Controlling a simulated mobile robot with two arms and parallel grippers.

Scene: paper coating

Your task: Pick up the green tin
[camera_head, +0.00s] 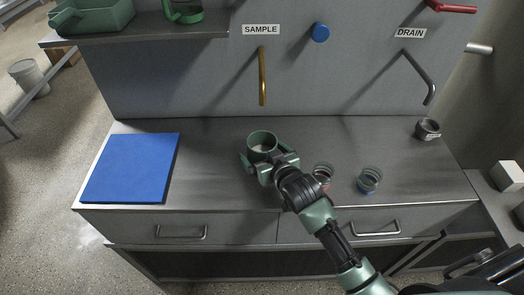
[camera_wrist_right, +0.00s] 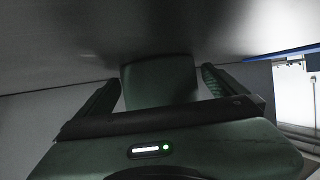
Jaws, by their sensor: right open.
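The green tin (camera_head: 262,138) stands upright on the grey metal counter, with its open top facing up and something pale inside. My right gripper (camera_head: 264,158) is at the near side of the tin, its fingers spread to either side of it. In the right wrist view the tin (camera_wrist_right: 160,82) sits between the two open fingers (camera_wrist_right: 160,90), with a gap visible on each side. I cannot tell whether either finger touches it. My left gripper is in neither view.
A blue mat (camera_head: 131,168) lies on the counter's left. Two small glass jars, one red-based (camera_head: 323,172) and one blue-based (camera_head: 369,180), stand right of my arm. A dark cup (camera_head: 428,129) is at the far right. A brass spout (camera_head: 263,78) hangs behind the tin.

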